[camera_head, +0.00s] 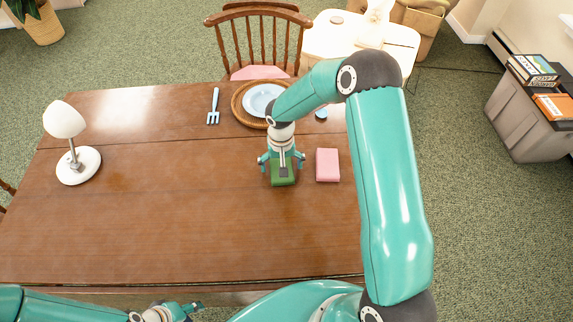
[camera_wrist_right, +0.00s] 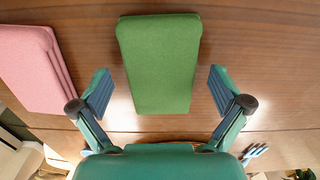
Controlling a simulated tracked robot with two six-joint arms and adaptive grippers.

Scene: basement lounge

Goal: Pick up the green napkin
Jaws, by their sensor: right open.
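The green napkin (camera_head: 283,178) is a folded rectangular block lying on the wooden table, partly covered by my right gripper in the head view. In the right wrist view the napkin (camera_wrist_right: 158,62) lies ahead of and between the fingers. My right gripper (camera_head: 282,162) points down over the napkin. Its fingers (camera_wrist_right: 160,90) are spread wide, one on each side, with a gap between each finger and the napkin. My left gripper (camera_head: 185,309) is low at the front, before the table edge and away from the napkin. I cannot tell its opening.
A pink folded napkin (camera_head: 328,165) lies just right of the green one. Behind are a plate (camera_head: 262,99) on a woven mat (camera_head: 240,108), a blue fork (camera_head: 214,106) and a small blue object (camera_head: 321,114). A lamp (camera_head: 78,165) stands left. The table's (camera_head: 150,220) front left is clear.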

